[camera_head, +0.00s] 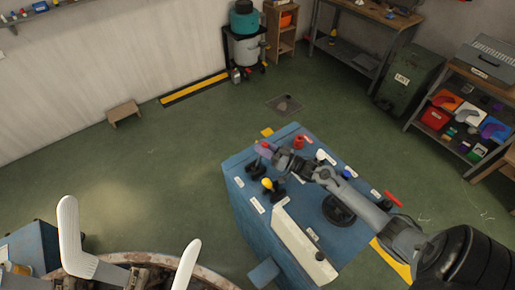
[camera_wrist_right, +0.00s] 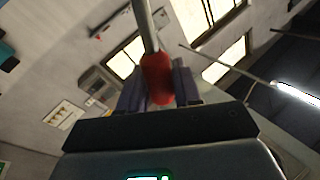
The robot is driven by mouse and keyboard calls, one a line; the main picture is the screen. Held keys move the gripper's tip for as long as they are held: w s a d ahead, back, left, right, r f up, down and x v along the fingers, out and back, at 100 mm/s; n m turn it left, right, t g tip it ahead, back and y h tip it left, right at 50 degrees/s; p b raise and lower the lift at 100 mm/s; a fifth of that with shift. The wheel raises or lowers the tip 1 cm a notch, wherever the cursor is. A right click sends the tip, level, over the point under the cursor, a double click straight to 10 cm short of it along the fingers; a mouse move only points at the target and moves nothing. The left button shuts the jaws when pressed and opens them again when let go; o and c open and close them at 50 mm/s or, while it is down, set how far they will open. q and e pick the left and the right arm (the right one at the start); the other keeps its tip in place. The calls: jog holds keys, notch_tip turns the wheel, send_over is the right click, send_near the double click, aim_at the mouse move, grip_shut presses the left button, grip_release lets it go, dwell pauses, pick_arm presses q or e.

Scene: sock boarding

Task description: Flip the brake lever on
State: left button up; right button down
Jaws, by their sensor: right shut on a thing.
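My right gripper (camera_head: 264,150) reaches across the blue control console (camera_head: 245,205) to its far left part. In the right wrist view the gripper (camera_wrist_right: 158,88) is shut on a red handle (camera_wrist_right: 158,75). The handle sits on the end of a grey rod (camera_wrist_right: 143,22), between the two dark fingers. In the head view the gripper and arm largely hide this lever and its base. I cannot read the small white labels, so I cannot tell which lever is the brake. My left gripper is out of view.
A yellow-knobbed lever (camera_head: 267,184), a red knob (camera_head: 298,142) and a red handle (camera_head: 393,198) also stand on the console. A round machine with white sock forms (camera_head: 70,235) is at the lower left. Green floor (camera_head: 160,180) lies clear left of the console.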

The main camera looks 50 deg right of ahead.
jog(key=shift+f, duration=0.1)
jog(key=c, duration=0.9)
grip_release()
jog(key=shift+d, duration=0.1)
jog(key=shift+r, duration=0.5)
jog(key=r, duration=0.1)
jog(key=r+p, duration=0.1)
jog(key=r, duration=0.1)
jog(key=shift+s+r, duration=0.3)
jog(key=shift+s, duration=0.05)
jog(key=s+d+r+p, duration=0.1)
jog(key=s+d+r, duration=0.3)
jog(key=s, duration=0.6)
jog(key=shift+s+r+p, duration=0.2)
jog(key=shift+r+p, duration=0.1)
jog(key=shift+r, duration=0.95)
jog(key=shift+r, duration=0.1)
